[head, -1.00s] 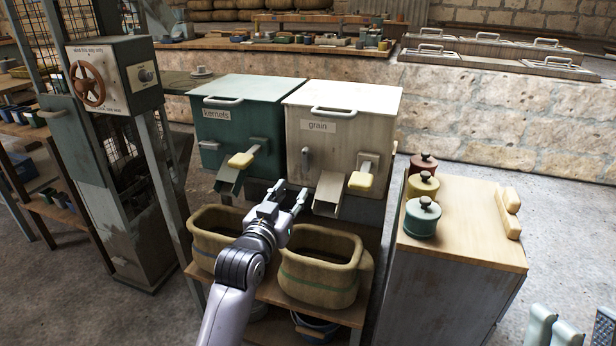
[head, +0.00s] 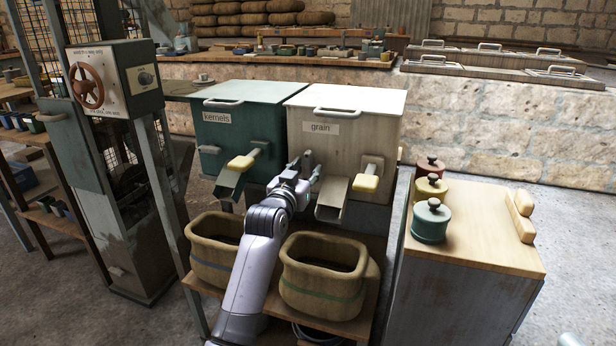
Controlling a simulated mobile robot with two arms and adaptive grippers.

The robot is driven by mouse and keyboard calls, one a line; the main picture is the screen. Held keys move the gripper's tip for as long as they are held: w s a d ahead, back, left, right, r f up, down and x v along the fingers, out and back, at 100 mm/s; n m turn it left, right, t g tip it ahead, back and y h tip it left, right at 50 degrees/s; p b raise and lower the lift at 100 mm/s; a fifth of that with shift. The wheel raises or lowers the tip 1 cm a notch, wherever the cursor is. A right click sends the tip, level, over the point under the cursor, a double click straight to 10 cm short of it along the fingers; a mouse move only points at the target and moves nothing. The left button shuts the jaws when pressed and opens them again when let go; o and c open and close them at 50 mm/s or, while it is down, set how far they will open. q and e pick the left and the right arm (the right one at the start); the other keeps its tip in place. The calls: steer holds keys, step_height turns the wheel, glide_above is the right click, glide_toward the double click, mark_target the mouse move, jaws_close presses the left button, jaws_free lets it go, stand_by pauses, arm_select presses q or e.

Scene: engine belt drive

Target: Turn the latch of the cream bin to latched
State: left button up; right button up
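The cream bin (head: 342,150), labelled "grain", stands right of the green "kernels" bin in the head view. A small upright metal piece, apparently its latch (head: 307,158), is on the left part of its front; my gripper partly covers it, so its setting cannot be told. My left gripper (head: 304,169) is at that piece, close against the bin front. Its fingers look spread, one on each side of the piece; contact cannot be told.
The cream bin's chute (head: 332,199) and yellow-handled lever (head: 366,182) are just right of my gripper. The green bin (head: 240,132) has a similar lever (head: 243,162). Two baskets (head: 325,275) stand below. A cabinet with lidded pots (head: 432,220) is at the right.

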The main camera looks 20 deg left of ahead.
arm_select(q)
steer(key=shift+w, duration=0.1)
steer(key=shift+c, duration=1.3)
jaws_close()
